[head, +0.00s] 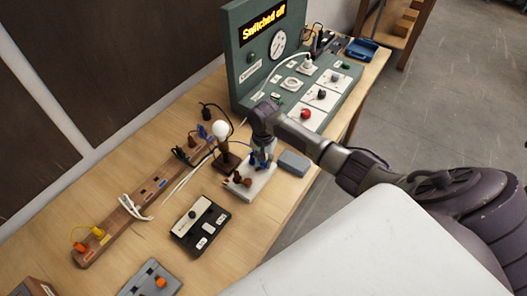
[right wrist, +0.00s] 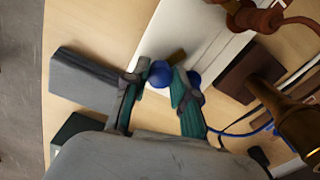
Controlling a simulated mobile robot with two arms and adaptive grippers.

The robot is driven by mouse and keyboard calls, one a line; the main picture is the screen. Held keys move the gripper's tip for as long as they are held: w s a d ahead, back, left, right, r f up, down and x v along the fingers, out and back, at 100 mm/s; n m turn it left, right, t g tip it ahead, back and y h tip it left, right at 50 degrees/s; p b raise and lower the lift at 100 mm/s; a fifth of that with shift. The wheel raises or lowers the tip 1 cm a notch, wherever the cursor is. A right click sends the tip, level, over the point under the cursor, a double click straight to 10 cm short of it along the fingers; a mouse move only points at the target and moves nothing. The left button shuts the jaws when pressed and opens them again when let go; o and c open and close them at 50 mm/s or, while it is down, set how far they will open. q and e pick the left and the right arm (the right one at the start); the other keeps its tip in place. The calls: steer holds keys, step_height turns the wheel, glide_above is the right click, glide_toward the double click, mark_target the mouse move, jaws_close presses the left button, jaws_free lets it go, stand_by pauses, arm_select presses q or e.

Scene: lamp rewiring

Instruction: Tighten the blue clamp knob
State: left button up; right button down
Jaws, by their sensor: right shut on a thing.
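The blue clamp knob (right wrist: 159,74) shows in the right wrist view as a round blue ball at the edge of a white block (right wrist: 212,28). My right gripper (right wrist: 163,79) is shut on this knob, one finger on each side. A second blue part (right wrist: 194,79) shows just beyond the right-hand finger. In the head view, my right gripper (head: 261,158) points down over the white block (head: 261,187), and blue shows around its fingertips. The knob itself is mostly hidden there. My left gripper is in neither view.
A lamp with a white bulb (head: 220,129) stands close left of my gripper. A grey block (head: 294,162) lies close right. A green panel (head: 245,75) reading "Switched off" stands behind. A wooden rail (head: 115,225) with cables and a black switch box (head: 201,225) lie left and in front.

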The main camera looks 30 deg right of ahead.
steer(key=m, duration=0.6)
steer(key=shift+m, duration=0.3)
steer(key=m, duration=0.6)
steer(key=shift+w+d+r, duration=0.1)
steer(key=shift+m, duration=0.3)
steer(key=c, duration=0.9)
jaws_free()
steer(key=shift+c, duration=0.2)
steer(key=shift+r, duration=0.15)
step_height(320, 180, up, 12)
steer(key=shift+f, duration=0.2)
steer(key=shift+f, duration=0.1)
